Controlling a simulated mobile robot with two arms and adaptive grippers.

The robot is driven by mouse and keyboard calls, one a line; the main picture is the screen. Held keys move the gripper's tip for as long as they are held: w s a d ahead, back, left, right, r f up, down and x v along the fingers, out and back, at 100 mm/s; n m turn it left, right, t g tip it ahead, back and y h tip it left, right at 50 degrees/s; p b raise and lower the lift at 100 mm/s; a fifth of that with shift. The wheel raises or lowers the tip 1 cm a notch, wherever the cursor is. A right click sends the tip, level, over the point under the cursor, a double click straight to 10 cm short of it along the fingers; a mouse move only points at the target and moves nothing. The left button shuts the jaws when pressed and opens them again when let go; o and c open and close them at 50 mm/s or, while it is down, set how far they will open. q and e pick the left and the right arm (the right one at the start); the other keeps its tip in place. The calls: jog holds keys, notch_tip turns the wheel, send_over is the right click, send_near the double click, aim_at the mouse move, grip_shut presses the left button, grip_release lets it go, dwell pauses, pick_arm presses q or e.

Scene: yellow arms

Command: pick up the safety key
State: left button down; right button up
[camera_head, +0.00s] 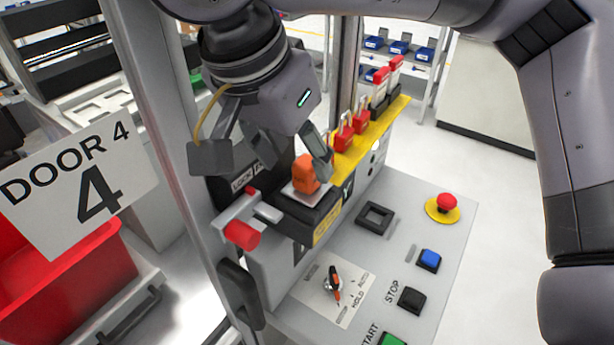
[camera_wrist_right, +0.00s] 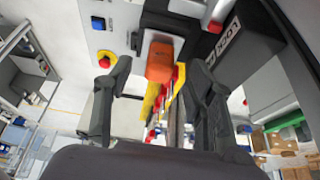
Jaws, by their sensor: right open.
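An orange block-shaped key (camera_head: 305,174) sits upright on the black lock box (camera_head: 312,215) at the door post. It also shows in the right wrist view (camera_wrist_right: 160,62), between and beyond my fingertips. The right gripper's two fingers (camera_wrist_right: 157,85) stand on either side of the key in the wrist view. My left gripper is out of view.
A control panel (camera_head: 445,245) in front carries a red emergency button (camera_head: 447,203), blue, black and green buttons, and a rotary switch (camera_head: 333,285) with an orange-red handle. Red padlocks (camera_head: 343,136) hang on a yellow rail behind. A "DOOR 4" sign (camera_head: 75,190) stands left.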

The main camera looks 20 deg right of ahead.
aim_at(305, 162)
jog(key=f, duration=0.1)
jog(key=w+d+f+p, duration=0.1)
jog(key=d+f, duration=0.1)
jog(key=shift+w, duration=0.25)
jog(key=shift+w+d+f, duration=0.1)
jog(key=shift+f, duration=0.25)
jog(key=shift+c, duration=0.2)
jog(key=shift+c, duration=0.6)
grip_shut()
